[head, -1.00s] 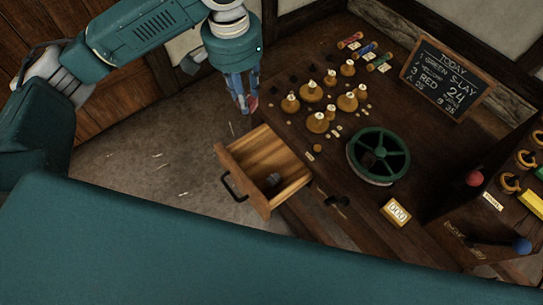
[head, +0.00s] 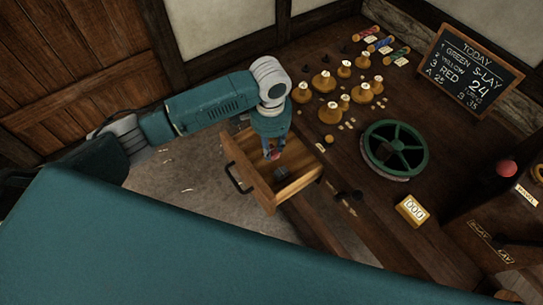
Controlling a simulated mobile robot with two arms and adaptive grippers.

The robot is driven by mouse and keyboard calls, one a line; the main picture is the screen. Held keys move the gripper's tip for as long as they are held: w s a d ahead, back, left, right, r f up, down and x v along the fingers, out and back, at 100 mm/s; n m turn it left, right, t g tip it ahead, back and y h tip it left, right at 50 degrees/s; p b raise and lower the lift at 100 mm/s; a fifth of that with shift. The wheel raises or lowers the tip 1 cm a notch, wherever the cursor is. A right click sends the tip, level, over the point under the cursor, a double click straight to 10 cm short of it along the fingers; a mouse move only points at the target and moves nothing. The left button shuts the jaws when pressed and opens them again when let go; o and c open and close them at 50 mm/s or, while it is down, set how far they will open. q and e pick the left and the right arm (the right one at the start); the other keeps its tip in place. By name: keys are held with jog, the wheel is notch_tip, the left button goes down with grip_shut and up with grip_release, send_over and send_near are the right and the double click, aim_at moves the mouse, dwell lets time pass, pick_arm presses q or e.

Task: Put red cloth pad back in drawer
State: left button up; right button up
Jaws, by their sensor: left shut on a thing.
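The open wooden drawer (head: 297,186) sticks out from the front of the dark bench, its black handle (head: 238,178) facing left. My left gripper (head: 273,154) points down over the back part of the drawer's opening. It is shut on a small red thing, the red cloth pad (head: 275,155), of which only a bit shows between the fingers. A small dark grey object (head: 282,173) lies inside the drawer. I cannot tell whether the pad touches the drawer floor. My right gripper is not in view.
A chalkboard (head: 470,68) leans at the back. Open floor (head: 180,185) lies left of the drawer.

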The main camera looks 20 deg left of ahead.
aim_at(272, 164)
pick_arm(q)
jog(key=shift+f, duration=0.8)
notch_tip(272, 164, down, 4)
jog(key=shift+r, duration=0.25)
jog(key=shift+f, duration=0.4)
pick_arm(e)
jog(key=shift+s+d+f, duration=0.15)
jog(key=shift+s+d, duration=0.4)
pick_arm(q)
jog(key=o, duration=1)
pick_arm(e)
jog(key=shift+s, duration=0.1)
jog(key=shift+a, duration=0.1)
